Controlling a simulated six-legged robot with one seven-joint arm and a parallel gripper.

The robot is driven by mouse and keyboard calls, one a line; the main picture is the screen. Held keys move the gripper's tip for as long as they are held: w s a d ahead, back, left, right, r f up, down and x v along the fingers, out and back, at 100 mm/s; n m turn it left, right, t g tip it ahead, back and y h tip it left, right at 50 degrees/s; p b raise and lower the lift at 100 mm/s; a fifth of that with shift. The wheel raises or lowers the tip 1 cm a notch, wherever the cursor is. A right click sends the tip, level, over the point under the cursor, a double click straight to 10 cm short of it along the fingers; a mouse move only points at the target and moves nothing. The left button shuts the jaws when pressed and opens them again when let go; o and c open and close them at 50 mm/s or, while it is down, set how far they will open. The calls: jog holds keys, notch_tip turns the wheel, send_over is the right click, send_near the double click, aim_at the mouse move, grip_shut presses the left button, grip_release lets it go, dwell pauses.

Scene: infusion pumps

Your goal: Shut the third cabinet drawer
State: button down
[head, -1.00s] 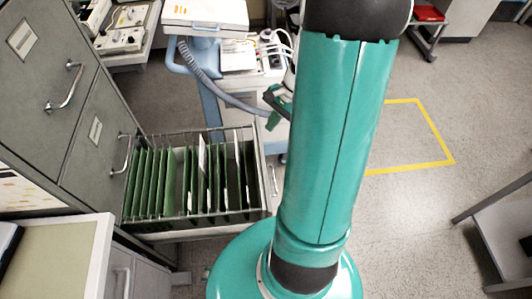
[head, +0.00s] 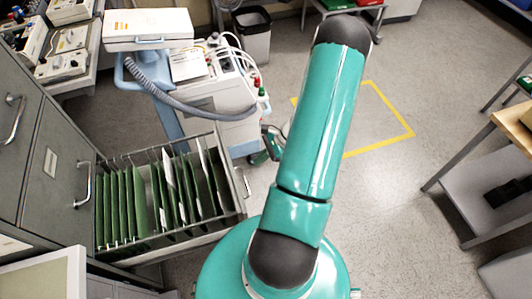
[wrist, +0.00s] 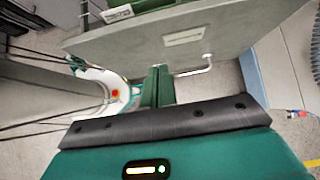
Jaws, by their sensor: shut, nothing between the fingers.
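The open drawer (head: 150,240) sticks out to the right from the grey cabinet (head: 62,160) in the head view and holds a row of green hanging folders. Its outer front with a metal handle (head: 246,183) faces right. In the wrist view the grey drawer front (wrist: 225,30) fills the upper part, with a label and the bar handle (wrist: 203,66). My gripper (wrist: 158,84) is shut and empty, its green fingers pointing at the drawer front near the handle's left end; contact cannot be told. In the head view my gripper (head: 269,144) is partly hidden behind my arm.
A medical cart (head: 215,95) with a hose stands just behind the drawer, close to my gripper. A bin (head: 253,35) is farther back. A table (head: 485,165) stands at the right. The floor between, with a yellow outline, is clear.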

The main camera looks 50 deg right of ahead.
jog(key=w+a+f, duration=0.3)
jog(key=w+a, duration=0.1)
jog(key=a, duration=0.1)
jog(key=shift+a, duration=0.4)
jog(key=shift+w, duration=0.15)
